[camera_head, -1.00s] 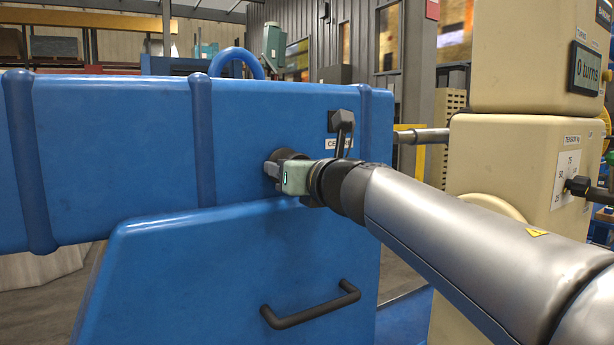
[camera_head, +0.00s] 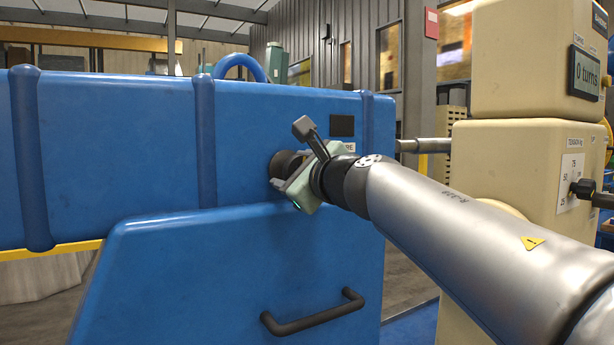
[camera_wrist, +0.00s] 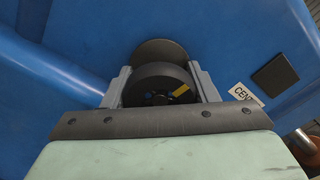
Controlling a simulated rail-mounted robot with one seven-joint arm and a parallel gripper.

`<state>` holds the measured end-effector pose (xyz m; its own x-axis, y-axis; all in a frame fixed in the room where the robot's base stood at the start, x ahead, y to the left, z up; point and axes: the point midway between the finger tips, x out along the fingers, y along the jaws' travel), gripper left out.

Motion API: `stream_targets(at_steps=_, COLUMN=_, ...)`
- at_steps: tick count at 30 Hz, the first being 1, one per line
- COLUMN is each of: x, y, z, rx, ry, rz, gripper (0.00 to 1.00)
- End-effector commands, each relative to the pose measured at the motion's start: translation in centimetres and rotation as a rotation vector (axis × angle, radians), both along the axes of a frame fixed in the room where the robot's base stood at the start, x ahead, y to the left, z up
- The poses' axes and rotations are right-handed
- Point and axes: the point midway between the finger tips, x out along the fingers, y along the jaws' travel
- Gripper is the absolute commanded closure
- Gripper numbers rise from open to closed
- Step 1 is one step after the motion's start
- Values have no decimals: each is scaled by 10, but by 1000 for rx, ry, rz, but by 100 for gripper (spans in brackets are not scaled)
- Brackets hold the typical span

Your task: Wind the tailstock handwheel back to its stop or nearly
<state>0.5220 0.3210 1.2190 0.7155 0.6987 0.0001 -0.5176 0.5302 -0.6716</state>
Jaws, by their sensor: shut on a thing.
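The handwheel is a dark round knob (camera_head: 287,163) on the face of the blue tailstock housing (camera_head: 110,140). In the wrist view the knob (camera_wrist: 160,84) sits between the two grey fingers, with a yellow mark on its dark front face. My gripper (camera_head: 284,178) is shut on the knob's rim, one finger on each side; it also shows in the wrist view (camera_wrist: 161,88). The gripper body is tilted in the head view. Part of the knob is hidden behind the fingers and the pale green gripper body.
A label, partly hidden, and a black square (camera_head: 342,125) are beside the knob. A black handle (camera_head: 313,312) juts from the lower blue panel. A cream machine (camera_head: 510,160) with a "0 turns" display (camera_head: 586,72) stands at right. A horizontal shaft (camera_head: 422,146) lies between.

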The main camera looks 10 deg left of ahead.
Motion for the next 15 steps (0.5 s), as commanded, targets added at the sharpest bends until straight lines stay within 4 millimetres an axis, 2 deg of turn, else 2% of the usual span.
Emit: stream_targets(at_steps=15, x=0, y=0, z=-1, rx=-64, ry=-59, rz=0, gripper=70)
